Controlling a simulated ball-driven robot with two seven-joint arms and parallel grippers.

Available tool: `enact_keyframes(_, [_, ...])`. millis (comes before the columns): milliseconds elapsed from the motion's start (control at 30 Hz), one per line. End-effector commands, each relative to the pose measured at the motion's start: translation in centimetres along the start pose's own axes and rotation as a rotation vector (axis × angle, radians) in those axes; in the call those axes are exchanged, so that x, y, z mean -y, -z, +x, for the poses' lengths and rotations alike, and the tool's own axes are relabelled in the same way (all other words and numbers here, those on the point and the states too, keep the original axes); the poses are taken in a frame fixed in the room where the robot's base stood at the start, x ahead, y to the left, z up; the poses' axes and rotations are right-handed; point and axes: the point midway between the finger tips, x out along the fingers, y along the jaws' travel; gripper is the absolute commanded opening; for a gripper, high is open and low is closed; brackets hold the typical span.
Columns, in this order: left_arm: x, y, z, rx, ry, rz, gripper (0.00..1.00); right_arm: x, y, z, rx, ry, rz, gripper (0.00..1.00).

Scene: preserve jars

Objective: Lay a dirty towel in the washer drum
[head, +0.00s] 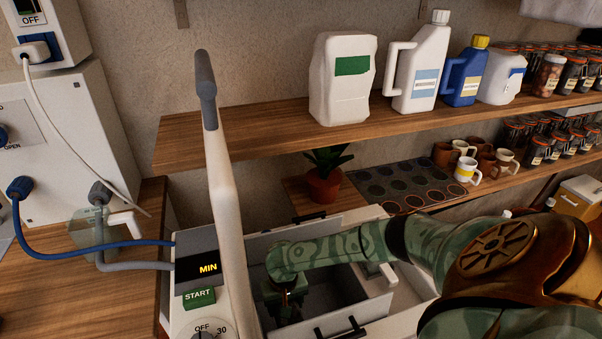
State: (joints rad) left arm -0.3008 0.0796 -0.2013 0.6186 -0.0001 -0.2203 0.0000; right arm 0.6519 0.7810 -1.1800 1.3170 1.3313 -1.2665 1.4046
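The washer (202,315) stands at the lower middle, with a dark MIN display, a green START button (199,298) and a dial. Its top is open and shows a grey inner cavity (335,285); I cannot make out a round drum. My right arm comes in from the right, and my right gripper (284,305) points down inside the cavity. The gripper is dark and partly hidden by its wrist, so I cannot see whether it is open or holds anything. No dirty towel can be made out. My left gripper is out of view.
A tall white post (224,190) with a grey tip rises beside the opening. A wooden shelf (240,136) behind holds detergent jugs (420,68) and jars. Mugs (465,169) and a potted plant (323,186) stand below. Blue and grey hoses (110,248) cross the left counter.

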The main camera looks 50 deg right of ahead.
Motion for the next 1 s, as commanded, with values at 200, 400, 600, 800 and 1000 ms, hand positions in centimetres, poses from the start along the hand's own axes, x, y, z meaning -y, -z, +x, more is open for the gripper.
enact_keyframes(200, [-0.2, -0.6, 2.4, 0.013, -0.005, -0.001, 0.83, 0.0, -0.1, 4.2, 0.002, -0.001, 0.001, 0.37])
enact_keyframes(400, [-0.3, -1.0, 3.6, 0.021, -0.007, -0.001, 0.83, 0.0, -0.1, 6.7, 0.002, -0.001, 0.001, 0.37])
enact_keyframes(600, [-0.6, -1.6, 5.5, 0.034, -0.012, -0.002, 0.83, 0.0, -0.1, 10.0, 0.002, -0.002, -0.001, 0.37])
enact_keyframes(800, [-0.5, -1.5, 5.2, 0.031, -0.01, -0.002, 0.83, 0.0, 0.0, 9.7, -0.001, 0.001, 0.0, 0.37])
enact_keyframes(1000, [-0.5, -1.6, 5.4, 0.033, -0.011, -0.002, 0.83, 0.0, 0.0, 10.2, 0.0, 0.0, 0.0, 0.37])
